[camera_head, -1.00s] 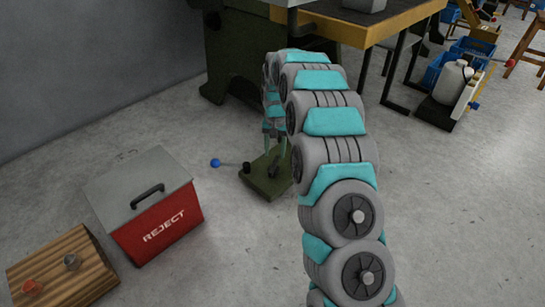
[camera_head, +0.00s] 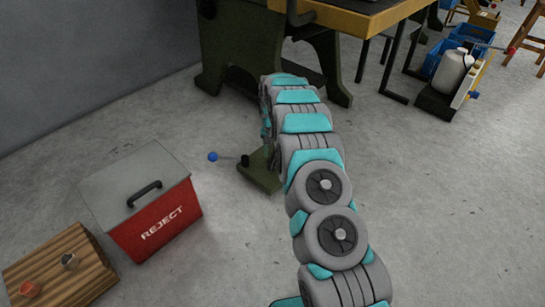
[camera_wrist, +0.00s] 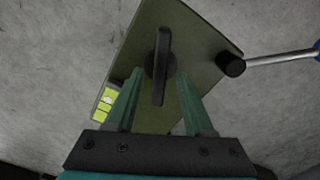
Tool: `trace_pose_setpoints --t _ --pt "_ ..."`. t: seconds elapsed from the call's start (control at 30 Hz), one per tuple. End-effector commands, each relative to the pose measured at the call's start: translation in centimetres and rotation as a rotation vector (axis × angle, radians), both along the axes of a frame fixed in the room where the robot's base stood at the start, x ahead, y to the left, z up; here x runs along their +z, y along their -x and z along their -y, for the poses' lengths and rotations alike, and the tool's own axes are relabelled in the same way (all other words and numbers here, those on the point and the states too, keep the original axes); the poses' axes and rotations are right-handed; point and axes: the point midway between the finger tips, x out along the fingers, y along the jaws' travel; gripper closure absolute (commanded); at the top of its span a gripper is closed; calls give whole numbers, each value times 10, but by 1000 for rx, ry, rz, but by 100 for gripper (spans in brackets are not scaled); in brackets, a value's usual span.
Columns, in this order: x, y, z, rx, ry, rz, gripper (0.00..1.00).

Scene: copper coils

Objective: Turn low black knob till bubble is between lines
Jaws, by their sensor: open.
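In the wrist view a black knob (camera_wrist: 161,62) with a long bar handle sits on a green plate (camera_wrist: 195,35). My gripper (camera_wrist: 159,75) is open, with one finger on each side of the bar; I cannot tell whether they touch it. A yellow-green bubble vial (camera_wrist: 103,104) lies left of the left finger, partly covered by it. A pale bubble shows in it, but its place between the lines is too small to tell. In the head view the green plate (camera_head: 259,178) stands on the floor; my arm hides the knob and most of the gripper.
A black post (camera_wrist: 230,65) with a metal rod and blue ball (camera_head: 212,157) sticks out from the plate's side. A red REJECT box (camera_head: 160,222) and a wooden block (camera_head: 50,280) stand left. A green machine stand (camera_head: 240,50) is behind.

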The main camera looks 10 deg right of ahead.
Motion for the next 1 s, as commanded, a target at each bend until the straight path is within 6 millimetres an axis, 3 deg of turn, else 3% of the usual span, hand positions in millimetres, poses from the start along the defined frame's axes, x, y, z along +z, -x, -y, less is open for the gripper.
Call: trace_pose_setpoints --t 0.13,0.43,0.87,1.0 --pt "-17 0 0 0 0 0 48" --pt "-20 0 0 1 0 1 49" --pt "-20 0 0 1 0 0 97" --pt "-20 0 0 1 0 0 100"
